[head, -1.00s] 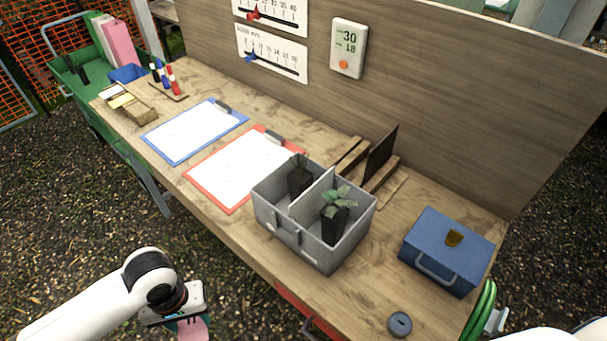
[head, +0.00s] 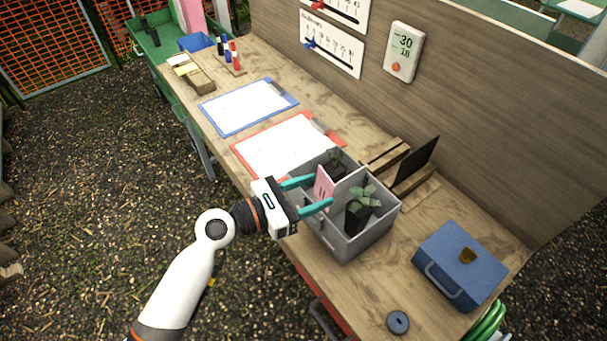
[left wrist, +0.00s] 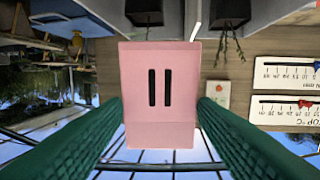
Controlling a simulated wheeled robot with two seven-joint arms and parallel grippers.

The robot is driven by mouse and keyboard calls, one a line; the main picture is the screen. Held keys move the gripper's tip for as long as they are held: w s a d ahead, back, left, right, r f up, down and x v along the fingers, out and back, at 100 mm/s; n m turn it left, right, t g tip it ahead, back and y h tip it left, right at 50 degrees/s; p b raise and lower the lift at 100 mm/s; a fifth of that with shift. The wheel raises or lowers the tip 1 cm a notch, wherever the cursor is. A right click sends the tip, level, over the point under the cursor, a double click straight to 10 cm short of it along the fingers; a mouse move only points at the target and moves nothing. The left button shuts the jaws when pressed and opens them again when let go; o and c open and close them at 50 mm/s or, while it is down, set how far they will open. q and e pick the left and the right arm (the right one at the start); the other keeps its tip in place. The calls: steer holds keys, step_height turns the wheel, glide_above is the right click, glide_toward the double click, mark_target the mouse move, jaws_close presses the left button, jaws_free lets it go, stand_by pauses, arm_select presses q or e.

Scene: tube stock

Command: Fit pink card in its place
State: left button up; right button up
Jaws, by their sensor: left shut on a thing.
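The pink card (head: 323,184) is upright between the teal fingers of my left gripper (head: 320,192). In the left wrist view the pink card (left wrist: 160,65) shows two black bars. My left gripper is shut on it, over the left compartment of the grey two-part tray (head: 352,247). I cannot tell whether the card touches the tray. A dark pot with a seedling (head: 337,166) is in the left compartment, partly behind the card. Another potted plant (head: 358,213) is in the right compartment. My right gripper is not in view.
A wooden stand with a dark panel (head: 417,160) is behind the tray. A blue box (head: 460,264) and a grey disc (head: 398,322) are to the right. Red (head: 262,143) and blue (head: 217,127) clipboards lie to the left. A tall backboard (head: 480,130) closes the rear.

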arm_select(q)
steer(key=f+t+b, duration=0.1)
steer(key=b, duration=0.1)
steer(key=w+a+f+n+t+b, duration=0.1)
steer(key=f+b, duration=0.1)
steer(key=w+f+b, duration=0.1)
steer(key=b, duration=0.1)
steer(key=shift+a+f+n+t, duration=0.3)
steer(key=shift+a+f+t, duration=0.05)
steer(key=shift+t, duration=0.05)
steer(key=shift+r+p, duration=0.1)
steer(key=shift+p, duration=0.2)
stand_by(0.7)
stand_by(0.4)
steer(key=shift+f+b, duration=0.65)
steer(key=shift+f, duration=0.3)
step_height(320, 180, down, 2)
steer(key=shift+f+b, duration=0.25)
steer(key=shift+b, duration=0.75)
